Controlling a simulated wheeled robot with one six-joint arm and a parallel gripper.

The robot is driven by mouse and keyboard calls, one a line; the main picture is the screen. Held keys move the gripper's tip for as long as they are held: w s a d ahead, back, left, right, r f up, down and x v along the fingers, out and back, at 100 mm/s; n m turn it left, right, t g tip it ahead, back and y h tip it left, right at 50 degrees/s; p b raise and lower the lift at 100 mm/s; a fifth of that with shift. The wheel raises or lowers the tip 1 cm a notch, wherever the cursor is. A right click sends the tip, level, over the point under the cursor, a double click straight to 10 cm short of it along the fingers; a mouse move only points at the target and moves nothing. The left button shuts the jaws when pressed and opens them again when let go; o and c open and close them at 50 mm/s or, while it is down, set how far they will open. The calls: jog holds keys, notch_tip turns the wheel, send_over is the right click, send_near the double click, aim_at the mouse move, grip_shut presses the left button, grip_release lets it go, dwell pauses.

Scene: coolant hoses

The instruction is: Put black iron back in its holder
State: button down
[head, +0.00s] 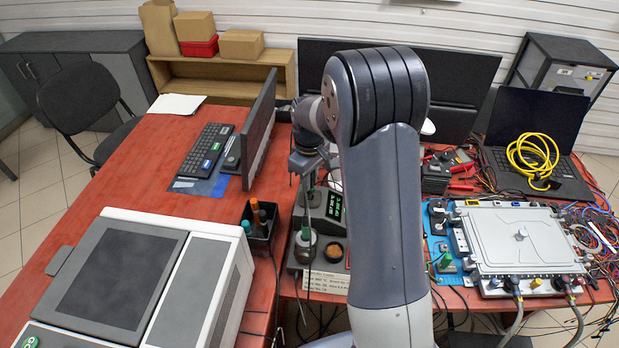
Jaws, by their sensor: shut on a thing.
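My gripper (307,163) points down at the centre of the head view, to the left of my upper arm, above the soldering station. It is shut on the black iron (306,194), a thin dark shape hanging below the jaws. The iron is small and dark here, and its exact tilt is hard to tell. Below it is the holder (304,246), a rounded grey-white stand beside the station. I cannot tell whether the iron's tip touches the holder or is inside it. The soldering station (334,206) with green digits is partly hidden by my arm.
A black cup of tools (260,222) stands left of the holder, near a large grey-white machine (135,285). A monitor (258,130) stands behind left. Right of my arm are a silver metal box (520,240), a laptop with yellow cable (533,158) and loose wires.

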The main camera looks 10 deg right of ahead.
jog(key=shift+f, duration=0.15)
jog(key=shift+f+b, duration=0.8)
jog(key=shift+f, duration=0.2)
jog(key=shift+f, duration=0.1)
dwell(0.4)
jog(key=c, duration=0.7)
grip_release()
jog(key=shift+r+p, duration=1.85)
jog(key=shift+r, duration=0.95)
